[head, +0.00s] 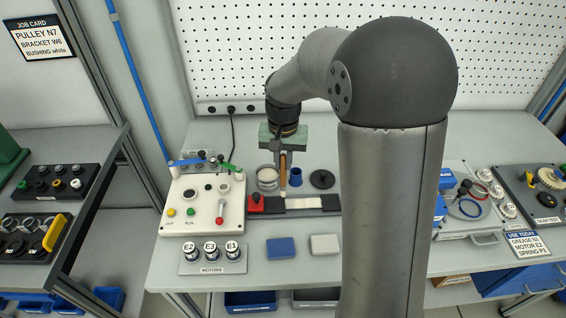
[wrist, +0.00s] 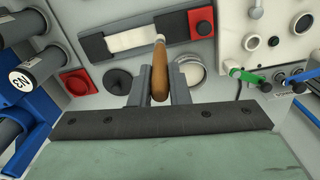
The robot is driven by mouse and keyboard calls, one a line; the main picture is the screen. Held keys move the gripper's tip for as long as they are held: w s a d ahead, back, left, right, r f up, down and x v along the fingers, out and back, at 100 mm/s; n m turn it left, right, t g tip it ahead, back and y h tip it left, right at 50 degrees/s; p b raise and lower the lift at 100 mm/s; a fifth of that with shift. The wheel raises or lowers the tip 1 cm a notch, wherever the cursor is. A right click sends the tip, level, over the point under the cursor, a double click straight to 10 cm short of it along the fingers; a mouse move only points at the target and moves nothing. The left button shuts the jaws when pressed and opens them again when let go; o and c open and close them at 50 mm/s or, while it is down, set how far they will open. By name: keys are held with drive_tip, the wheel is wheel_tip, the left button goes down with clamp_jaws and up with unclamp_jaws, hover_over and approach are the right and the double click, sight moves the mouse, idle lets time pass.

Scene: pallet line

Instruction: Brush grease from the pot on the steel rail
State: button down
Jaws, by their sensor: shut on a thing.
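My gripper (head: 284,158) is shut on the wooden handle of a brush (head: 284,176), which points down. The brown handle also shows between the jaws in the wrist view (wrist: 159,75). Its pale lower end is close to the back edge of the steel rail (head: 303,203); I cannot tell whether it touches. The rail is a pale strip between dark ends, also in the wrist view (wrist: 135,38). The round metal pot (head: 267,180) stands just left of the brush, apart from it. The wrist view shows the pot (wrist: 190,70) partly hidden by the gripper.
A red block (head: 256,204) sits at the rail's left end. A white control panel (head: 203,205) is left. Blue (head: 281,248) and white (head: 325,244) pads lie in front. My arm hides the bench's right-centre.

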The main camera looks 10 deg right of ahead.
sight(283, 154)
drive_tip(key=shift+r+p, duration=1.1)
drive_tip(key=shift+r, duration=0.9)
